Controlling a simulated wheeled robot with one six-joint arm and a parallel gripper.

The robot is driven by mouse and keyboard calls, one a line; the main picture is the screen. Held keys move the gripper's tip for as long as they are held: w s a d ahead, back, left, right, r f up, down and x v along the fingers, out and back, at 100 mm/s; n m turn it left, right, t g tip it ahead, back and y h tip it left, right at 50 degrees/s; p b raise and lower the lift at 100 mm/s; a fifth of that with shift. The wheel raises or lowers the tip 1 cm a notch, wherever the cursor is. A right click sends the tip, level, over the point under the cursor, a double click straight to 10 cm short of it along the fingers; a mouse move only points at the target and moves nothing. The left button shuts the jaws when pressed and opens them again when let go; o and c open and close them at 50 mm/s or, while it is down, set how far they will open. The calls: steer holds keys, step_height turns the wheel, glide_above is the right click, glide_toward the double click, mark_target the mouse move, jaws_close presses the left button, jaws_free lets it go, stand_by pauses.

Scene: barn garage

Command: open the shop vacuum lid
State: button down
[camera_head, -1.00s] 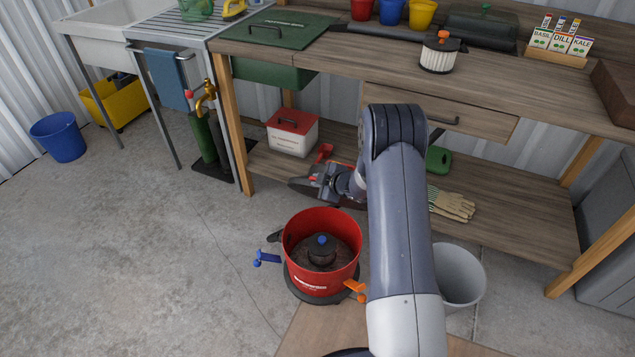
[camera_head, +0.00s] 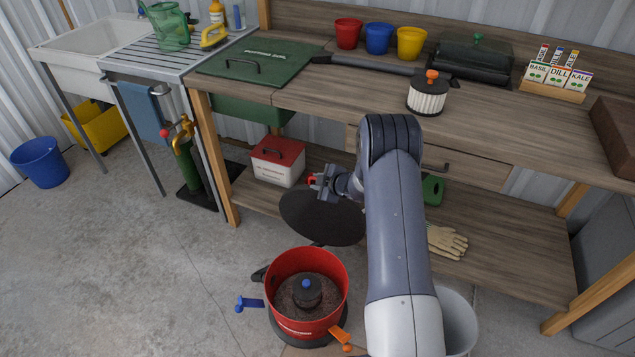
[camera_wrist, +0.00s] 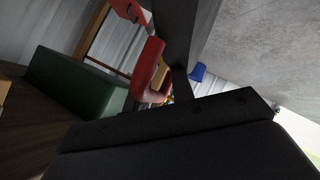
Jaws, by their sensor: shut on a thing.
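The shop vacuum is a red round drum (camera_head: 286,317) on the concrete floor, with its top open. A dark filter housing with a blue knob (camera_head: 306,290) shows inside it. A blue latch (camera_head: 249,303) hangs out at the left and an orange latch (camera_head: 340,337) at the right. The lid (camera_head: 322,220) is a dark disc behind and above the drum, tilted with its dark face toward the head camera. My gripper (camera_head: 325,183) is shut on the lid at its upper edge. In the wrist view a red handle (camera_wrist: 148,66) shows beside dark parts.
The wooden bench (camera_head: 480,125) stands just behind the lid. Its lower shelf (camera_head: 500,235) carries a red-topped white box (camera_head: 277,162) and gloves (camera_head: 445,240). A grey bin (camera_head: 458,320) stands right of the drum, partly behind my arm.

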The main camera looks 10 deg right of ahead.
steer(key=shift+w+r, duration=0.25)
steer(key=c, duration=1.5)
jaws_free()
steer(key=shift+s, duration=0.15)
steer(key=shift+s+d+r, duration=0.1)
steer(key=shift+s+d, duration=0.05)
steer(key=shift+s, duration=0.05)
steer(key=v, duration=1)
steer(key=shift+d, duration=0.15)
